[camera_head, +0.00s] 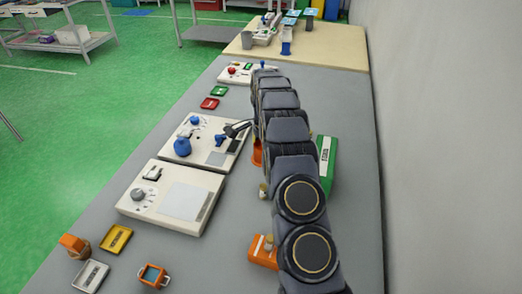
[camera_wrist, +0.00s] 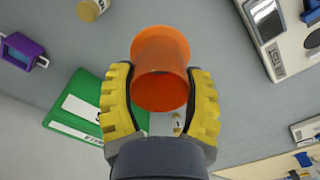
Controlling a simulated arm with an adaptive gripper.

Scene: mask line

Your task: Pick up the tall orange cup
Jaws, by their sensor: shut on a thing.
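The tall orange cup (camera_wrist: 160,60) is between the two yellow-padded fingers of my gripper (camera_wrist: 160,78) in the wrist view. The fingers press against it from both sides, so my gripper is shut on it. The cup's open, hollow end faces the camera. In the head view, only a sliver of orange, likely the cup (camera_head: 257,153), shows at the left edge of my arm. My arm hides the rest there. I cannot tell whether the cup touches the grey table (camera_head: 240,225).
A green box (camera_head: 327,165) lies right of my arm and shows close by in the wrist view (camera_wrist: 85,88). White instrument panels (camera_head: 172,196) line the left side. A small bottle (camera_wrist: 92,9) and a purple-framed item (camera_wrist: 21,50) lie on the table. A wall (camera_head: 435,120) bounds the right.

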